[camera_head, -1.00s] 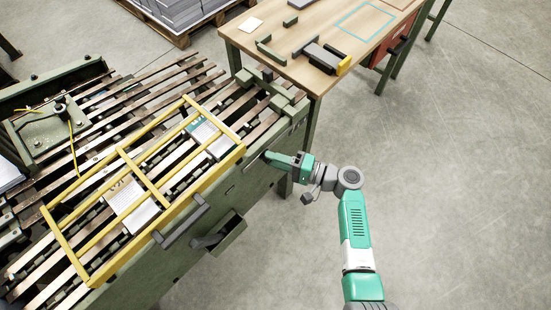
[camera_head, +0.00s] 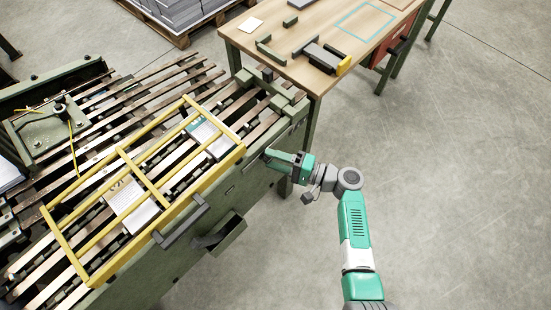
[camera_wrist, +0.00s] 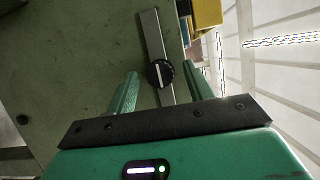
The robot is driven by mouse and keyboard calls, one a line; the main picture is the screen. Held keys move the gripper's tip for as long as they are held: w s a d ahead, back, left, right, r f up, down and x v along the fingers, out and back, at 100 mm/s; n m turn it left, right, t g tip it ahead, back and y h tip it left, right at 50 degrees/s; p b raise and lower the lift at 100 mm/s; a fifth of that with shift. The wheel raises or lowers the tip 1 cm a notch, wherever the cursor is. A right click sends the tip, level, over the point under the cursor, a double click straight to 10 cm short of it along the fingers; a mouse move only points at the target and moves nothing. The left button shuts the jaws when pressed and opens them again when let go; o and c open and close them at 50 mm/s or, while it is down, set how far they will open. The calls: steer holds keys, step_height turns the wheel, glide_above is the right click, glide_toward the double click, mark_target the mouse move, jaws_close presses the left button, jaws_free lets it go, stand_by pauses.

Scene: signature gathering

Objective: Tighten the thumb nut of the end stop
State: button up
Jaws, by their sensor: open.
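In the wrist view a round black knob (camera_wrist: 160,73) with a white line, which I take for the thumb nut, sits on a grey metal bar (camera_wrist: 153,35) on the machine's green side. My gripper (camera_wrist: 162,70) is open, with one green finger on each side of the knob and a visible gap to each. I cannot tell how deep the knob sits between the fingertips. In the head view my gripper (camera_head: 270,155) is at the machine's right side, below green blocks (camera_head: 283,104) at the corner. The knob is not discernible there.
A yellow guard frame (camera_head: 122,152) with a dark handle (camera_head: 182,222) lies over the slatted bed, left of my gripper. An open green box (camera_head: 222,236) juts from the side below. A wooden bench (camera_head: 290,66) stands behind. The floor on the right is clear.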

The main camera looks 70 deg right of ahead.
steer(key=s+p, duration=0.1)
steer(key=s, duration=0.6)
steer(key=shift+s+a+p, duration=0.15)
steer(key=shift+s+p, duration=0.25)
